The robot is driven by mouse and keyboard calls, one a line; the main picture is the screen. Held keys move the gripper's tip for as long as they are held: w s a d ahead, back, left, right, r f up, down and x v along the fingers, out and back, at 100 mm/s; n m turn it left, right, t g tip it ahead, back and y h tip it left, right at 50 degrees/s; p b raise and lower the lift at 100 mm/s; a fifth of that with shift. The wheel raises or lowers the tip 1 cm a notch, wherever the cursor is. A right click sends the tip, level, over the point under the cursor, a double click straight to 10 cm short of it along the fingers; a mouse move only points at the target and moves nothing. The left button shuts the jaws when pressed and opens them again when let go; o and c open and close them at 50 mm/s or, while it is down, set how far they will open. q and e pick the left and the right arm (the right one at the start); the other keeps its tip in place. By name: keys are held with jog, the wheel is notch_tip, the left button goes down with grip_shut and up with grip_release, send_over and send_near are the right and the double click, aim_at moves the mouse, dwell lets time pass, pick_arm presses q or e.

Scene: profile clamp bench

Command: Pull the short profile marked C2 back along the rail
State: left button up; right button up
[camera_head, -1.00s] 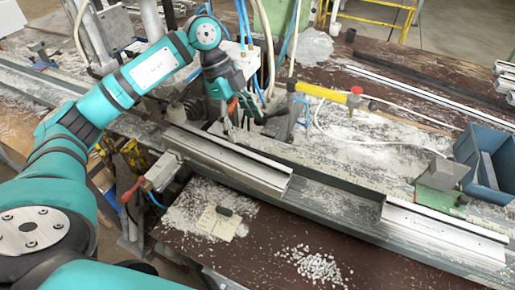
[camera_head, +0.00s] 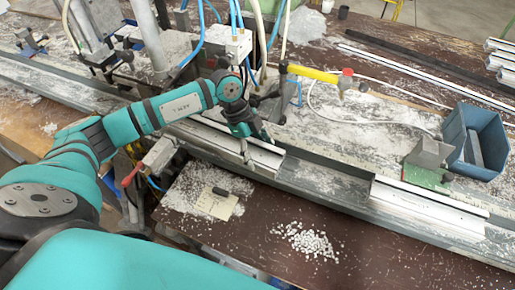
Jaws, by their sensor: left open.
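Two short light metal profiles lie on the long grey rail (camera_head: 325,183). One is the left profile (camera_head: 268,158), partly hidden behind my left arm and gripper. The other is the right profile (camera_head: 425,206), with a clear gap of rail between them. I cannot read a C2 mark on either. My left gripper (camera_head: 257,150) is open at the right part of the left profile, pointing down with its fingers at the profile's upper edge. I cannot tell whether they touch it. My right gripper is out of view.
A blue bin (camera_head: 490,133) and a grey block on a green base (camera_head: 428,157) stand at the right. A red-handled clamp (camera_head: 132,176) is at the left front. White chips (camera_head: 305,241) lie in front.

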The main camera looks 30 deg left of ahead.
pick_arm(q)
jog(key=shift+c, duration=0.3)
jog(key=shift+c, duration=1)
jog(key=c, duration=1.2)
jog(key=shift+d+p, duration=0.3)
jog(key=shift+d, duration=0.5)
jog(key=shift+w+d+p, duration=0.2)
jog(key=shift+d+p, duration=0.15)
jog(key=shift+d, duration=1.3)
jog(key=shift+w+d+p, duration=0.15)
jog(key=shift+d+p, duration=0.15)
jog(key=shift+d, duration=1.3)
jog(key=shift+r, duration=0.1)
jog(key=shift+d, duration=0.4)
jog(key=shift+w+d+p, duration=0.15)
jog(key=shift+d+p, duration=0.1)
jog(key=shift+d, duration=1.55)
jog(key=shift+w+d+p, duration=0.15)
jog(key=shift+d+p, duration=0.1)
jog(key=shift+d, duration=1.6)
